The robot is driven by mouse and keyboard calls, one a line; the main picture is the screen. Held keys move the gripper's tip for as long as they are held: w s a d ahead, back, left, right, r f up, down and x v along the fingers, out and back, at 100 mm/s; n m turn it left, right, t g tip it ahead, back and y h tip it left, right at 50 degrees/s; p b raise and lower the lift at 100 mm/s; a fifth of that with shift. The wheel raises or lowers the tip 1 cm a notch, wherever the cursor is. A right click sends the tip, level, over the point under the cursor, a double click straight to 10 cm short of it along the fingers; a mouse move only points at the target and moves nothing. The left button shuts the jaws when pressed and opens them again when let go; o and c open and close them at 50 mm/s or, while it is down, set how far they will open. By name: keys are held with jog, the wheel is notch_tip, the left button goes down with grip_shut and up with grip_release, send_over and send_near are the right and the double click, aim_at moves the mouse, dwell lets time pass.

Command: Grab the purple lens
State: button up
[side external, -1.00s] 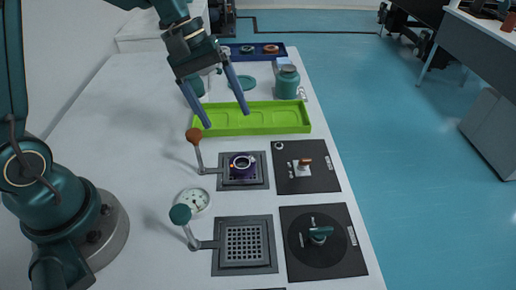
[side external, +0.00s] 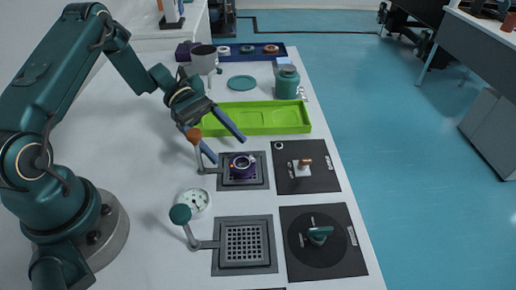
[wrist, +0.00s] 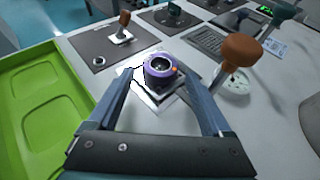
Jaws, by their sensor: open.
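The purple lens (side external: 243,163) is a short dark cylinder with a purple rim and an open ring top. It sits upright on a dark square plate (side external: 258,182) beside the brown-knobbed lever (side external: 194,135). In the wrist view the lens (wrist: 159,68) stands ahead of and between the fingertips. My gripper (side external: 228,148) is open and empty, tilted down toward the lens from the upper left. In the wrist view my gripper (wrist: 168,82) has its blue fingers on either side of the lens's line, apparently not touching it.
The brown knob (wrist: 241,50) stands close to my right finger in the wrist view. A green tray (side external: 264,119) lies behind the lens. A black plate with a small brown-handled part (side external: 303,167) is to the right. A teal-knobbed lever (side external: 180,214) stands in front.

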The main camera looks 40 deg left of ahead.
aim_at(240, 161)
jog(key=shift+x, duration=2.3)
jog(key=c, duration=1.3)
